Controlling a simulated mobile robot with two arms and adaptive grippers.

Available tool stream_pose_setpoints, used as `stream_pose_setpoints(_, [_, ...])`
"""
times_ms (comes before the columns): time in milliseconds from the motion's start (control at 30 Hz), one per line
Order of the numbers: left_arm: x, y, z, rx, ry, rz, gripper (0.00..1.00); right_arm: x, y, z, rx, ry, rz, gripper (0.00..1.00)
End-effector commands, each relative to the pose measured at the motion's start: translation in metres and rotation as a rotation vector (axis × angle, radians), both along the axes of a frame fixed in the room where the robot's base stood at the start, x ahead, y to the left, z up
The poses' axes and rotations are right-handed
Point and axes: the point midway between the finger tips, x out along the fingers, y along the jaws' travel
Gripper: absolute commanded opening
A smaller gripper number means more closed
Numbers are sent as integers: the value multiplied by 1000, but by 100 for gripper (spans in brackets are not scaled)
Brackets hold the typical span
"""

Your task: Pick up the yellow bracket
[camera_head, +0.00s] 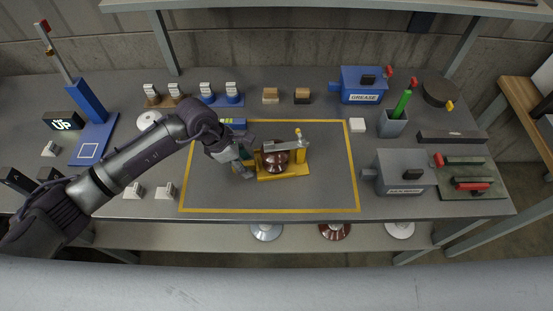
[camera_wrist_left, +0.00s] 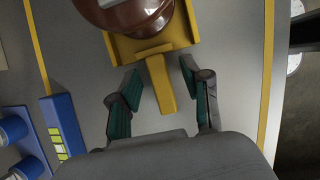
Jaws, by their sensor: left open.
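The yellow bracket (camera_head: 302,168) sits on the grey bench inside a yellow-outlined rectangle. A brown insulator disc (camera_head: 275,160) is on it, and a grey bar (camera_head: 283,146) crosses over the disc. My left gripper (camera_head: 246,163) is low at the bracket's left side. In the left wrist view, the bracket (camera_wrist_left: 125,48) has a narrow tab pointing toward my palm. The left gripper (camera_wrist_left: 159,75) is open, with one green-padded finger on each side of that tab and visible gaps. Part of the disc is cut off by that view's top edge. My right gripper is not in view.
A blue box with a green-yellow marking (camera_wrist_left: 60,127) lies close beside the left gripper. A grey box (camera_head: 403,172) and a blue grease box (camera_head: 362,86) stand to the right. The outlined area right of the bracket (camera_head: 333,180) is clear.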

Motion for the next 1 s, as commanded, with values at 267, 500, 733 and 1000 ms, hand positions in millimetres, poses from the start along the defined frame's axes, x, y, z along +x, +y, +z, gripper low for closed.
stream_pose_setpoints(267, [0, 0, 0, 0, 0, 0, 16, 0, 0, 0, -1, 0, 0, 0])
stream_pose_setpoints(500, [0, 0, 0, 0, 0, 0, 0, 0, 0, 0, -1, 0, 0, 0])
stream_pose_setpoints(733, [2, -1, 4, -5, -5, 1, 0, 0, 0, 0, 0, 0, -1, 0])
stream_pose_setpoints(1000, [2, 0, 15, -5, -8, 0, 0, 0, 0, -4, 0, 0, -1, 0])
